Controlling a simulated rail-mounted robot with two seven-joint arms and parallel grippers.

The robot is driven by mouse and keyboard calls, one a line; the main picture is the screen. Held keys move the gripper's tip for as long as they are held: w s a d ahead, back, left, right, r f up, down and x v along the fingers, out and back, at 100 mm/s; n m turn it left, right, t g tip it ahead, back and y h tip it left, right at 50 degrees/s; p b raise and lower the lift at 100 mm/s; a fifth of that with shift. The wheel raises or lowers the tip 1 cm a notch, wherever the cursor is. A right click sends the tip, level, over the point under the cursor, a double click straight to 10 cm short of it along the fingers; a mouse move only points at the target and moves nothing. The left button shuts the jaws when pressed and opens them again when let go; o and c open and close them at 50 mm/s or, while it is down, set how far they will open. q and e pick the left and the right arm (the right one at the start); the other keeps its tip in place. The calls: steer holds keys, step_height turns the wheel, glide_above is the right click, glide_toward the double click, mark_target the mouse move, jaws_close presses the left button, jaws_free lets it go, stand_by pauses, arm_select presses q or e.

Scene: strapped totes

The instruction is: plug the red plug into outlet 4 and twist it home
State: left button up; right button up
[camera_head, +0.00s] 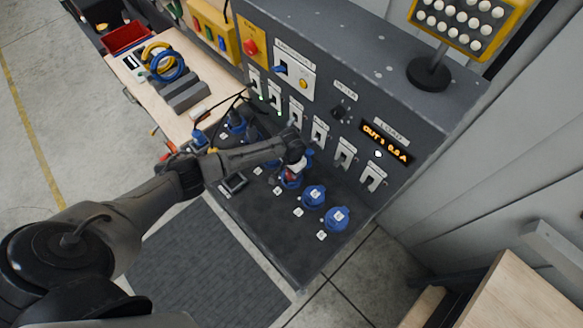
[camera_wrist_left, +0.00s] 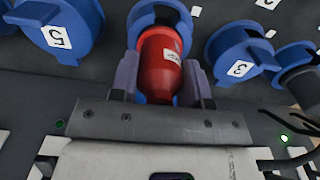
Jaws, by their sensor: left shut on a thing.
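The red plug (camera_wrist_left: 160,62), with a small white label, is held between the two fingers of my left gripper (camera_wrist_left: 160,85). It also shows in the head view (camera_head: 290,178), partly hidden by the gripper. A blue outlet (camera_wrist_left: 150,12) surrounds the plug's far end. It lies between outlets 5 (camera_wrist_left: 60,28) and 3 (camera_wrist_left: 238,52), so it is outlet 4. The plug is lined up with this outlet, but I cannot tell how deep it sits or how far it is turned. My right gripper is not in view.
Blue capped outlets (camera_head: 314,195) and (camera_head: 337,218) stand close on one side of outlet 4. More blue outlets and dark cables (camera_head: 236,122) are on the other side. A panel with white switches (camera_head: 319,130) and an orange-lit display (camera_head: 386,141) rises behind.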

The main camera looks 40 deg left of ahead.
arm_select(q)
steer(key=o, duration=0.9)
steer(key=shift+w+r, duration=0.1)
steer(key=shift+o, duration=1)
step_height(320, 180, up, 14)
steer(key=shift+b, duration=0.45)
